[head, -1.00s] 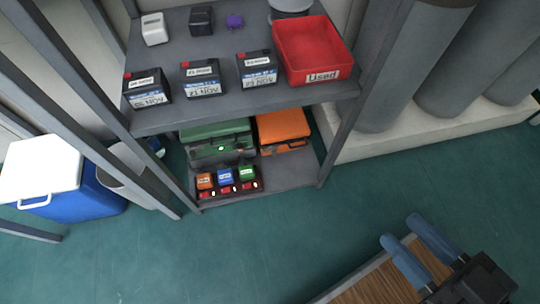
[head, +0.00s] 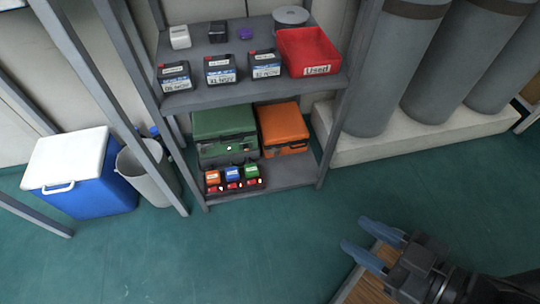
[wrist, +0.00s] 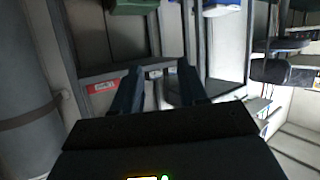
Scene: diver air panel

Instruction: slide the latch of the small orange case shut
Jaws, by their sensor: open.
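The small orange case (head: 283,120) sits on the lower shelf, right of the larger green case (head: 222,122). Its lid looks lowered. Its dark front edge faces me, but the latch there is too small to tell its position. My gripper (head: 356,235) is open and empty, well in front of the shelf and to the lower right of the orange case, apart from it. Its two fingers also show in the wrist view (wrist: 158,88), with nothing between them. I cannot make out the orange case in the wrist view.
The upper shelf holds several batteries and a red bin (head: 310,52) marked "Used". A rack of small coloured packs (head: 232,182) stands before the green case. Shelf posts flank both shelves. A blue cooler (head: 80,195) and grey bin (head: 150,180) stand left. Open floor lies in front.

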